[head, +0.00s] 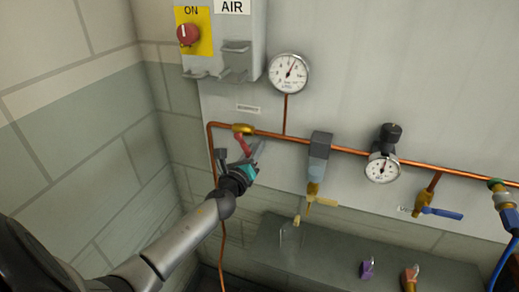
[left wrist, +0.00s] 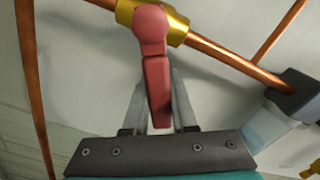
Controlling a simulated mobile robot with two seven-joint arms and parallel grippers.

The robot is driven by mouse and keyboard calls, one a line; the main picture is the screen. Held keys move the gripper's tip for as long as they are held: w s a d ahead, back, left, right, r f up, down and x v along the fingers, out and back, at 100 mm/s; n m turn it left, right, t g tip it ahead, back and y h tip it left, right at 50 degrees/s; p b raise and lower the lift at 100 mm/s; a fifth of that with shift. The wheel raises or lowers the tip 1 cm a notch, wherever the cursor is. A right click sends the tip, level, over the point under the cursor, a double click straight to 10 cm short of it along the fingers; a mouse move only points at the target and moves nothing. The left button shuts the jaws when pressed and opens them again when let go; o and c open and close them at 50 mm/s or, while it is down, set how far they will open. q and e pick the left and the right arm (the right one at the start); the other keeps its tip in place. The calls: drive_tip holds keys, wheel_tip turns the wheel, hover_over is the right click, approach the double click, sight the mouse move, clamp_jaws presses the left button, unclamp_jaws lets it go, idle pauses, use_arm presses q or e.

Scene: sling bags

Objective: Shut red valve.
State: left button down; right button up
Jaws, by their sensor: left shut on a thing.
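The red valve has a brass body (head: 243,128) on the copper pipe at the left of the wall panel. Its red handle (head: 243,145) points down from the body, roughly across the pipe. In the left wrist view the handle (left wrist: 157,80) hangs down from the brass body (left wrist: 177,27), with its lower end between my fingers. My left gripper (head: 247,158) comes from below and is shut on the handle; it also shows in the left wrist view (left wrist: 159,105). My right gripper is in neither view.
The copper pipe (head: 350,151) carries a grey filter (head: 319,157), a regulator with gauge (head: 383,168) and a blue-handled valve (head: 440,213). A round gauge (head: 289,73) and a red switch (head: 187,34) are above. Padlocks (head: 367,268) lie on a grey ledge (head: 330,262) below.

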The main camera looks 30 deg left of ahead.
sight(249, 142)
use_arm(q)
drive_tip(key=m, duration=0.1)
drive_tip(key=a+m, duration=0.1)
drive_tip(key=shift+s+a+f+m, duration=0.2)
drive_tip(key=shift+a+f+m, duration=0.1)
drive_tip(key=shift+m, duration=0.1)
drive_tip(key=shift+s+a+m, duration=0.1)
drive_tip(key=shift+a+m, duration=0.3)
drive_tip(key=shift+m, duration=0.35)
drive_tip(key=shift+s+a+m, duration=0.1)
drive_tip(key=shift+a+m, duration=0.25)
drive_tip(key=shift+m, duration=0.4)
drive_tip(key=c, duration=0.7)
unclamp_jaws()
drive_tip(key=shift+c, duration=0.2)
drive_tip(key=shift+f, duration=0.1)
drive_tip(key=shift+b+v, duration=0.45)
drive_tip(key=shift+v, duration=7.15)
drive_tip(key=shift+a, duration=0.1)
